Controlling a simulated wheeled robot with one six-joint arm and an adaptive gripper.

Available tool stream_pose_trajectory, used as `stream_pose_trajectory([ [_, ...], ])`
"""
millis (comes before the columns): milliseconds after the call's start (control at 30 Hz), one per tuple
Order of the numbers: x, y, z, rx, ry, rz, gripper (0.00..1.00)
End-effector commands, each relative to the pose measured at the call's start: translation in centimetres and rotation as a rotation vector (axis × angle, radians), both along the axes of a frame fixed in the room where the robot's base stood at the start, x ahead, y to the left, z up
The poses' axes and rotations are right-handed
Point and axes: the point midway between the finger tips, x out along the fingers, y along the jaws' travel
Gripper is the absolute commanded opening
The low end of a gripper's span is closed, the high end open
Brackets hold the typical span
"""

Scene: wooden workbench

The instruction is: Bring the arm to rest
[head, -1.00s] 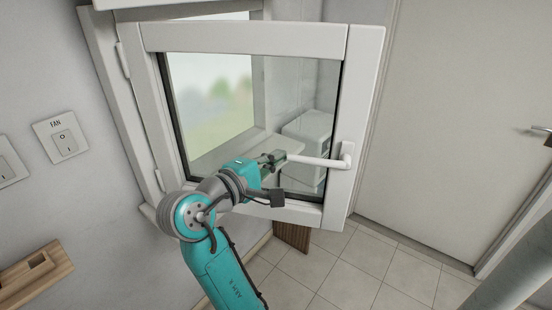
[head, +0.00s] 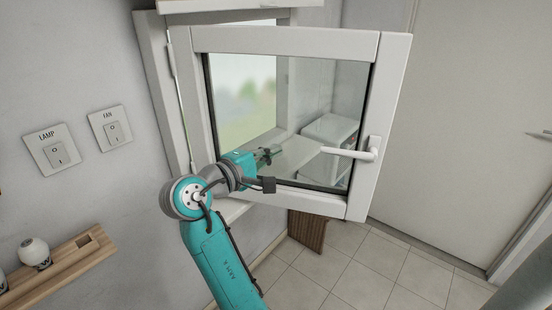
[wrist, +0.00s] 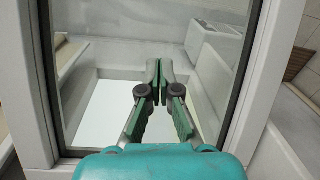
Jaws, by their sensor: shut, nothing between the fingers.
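My gripper (head: 270,154) is in front of the glass of an open window sash (head: 290,40), to the left of its white handle (head: 350,153). The handle lies roughly level, and my gripper is apart from it. In the wrist view my gripper (wrist: 159,80) is shut with its fingertips together and nothing between them. The glass pane and the sash frame (wrist: 255,75) show behind the fingers. The teal arm rises from the bottom of the head view.
A lamp switch (head: 52,149) and a fan switch (head: 110,128) are on the left wall. A wooden shelf (head: 60,268) holding a small white jar (head: 35,253) is below them. A door (head: 475,130) stands at the right. Tiled floor (head: 345,265) is open below the sash.

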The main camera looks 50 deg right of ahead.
Motion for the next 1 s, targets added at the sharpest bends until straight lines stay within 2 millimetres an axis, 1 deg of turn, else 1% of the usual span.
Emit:
stream_pose_trajectory([
  [100,0.3,-0.2,0.1,0.000,0.000,-0.001,0.00],
  [367,0.4,-0.2,0.0,0.000,0.001,0.000,0.00],
  [467,0.6,-0.1,-0.8,-0.005,0.004,0.020,0.00],
  [567,1.0,0.0,-2.9,-0.017,0.010,0.079,0.00],
  [667,1.4,0.4,-6.1,-0.027,0.010,0.174,0.00],
  [700,1.6,0.6,-7.6,-0.027,0.008,0.216,0.00],
  [867,1.6,2.0,-13.3,-0.006,-0.013,0.388,0.00],
  [900,1.5,2.5,-14.7,0.004,-0.019,0.430,0.00],
  [967,1.1,3.2,-16.7,0.024,-0.034,0.492,0.00],
  [1000,0.8,3.7,-18.1,0.040,-0.043,0.532,0.00],
])
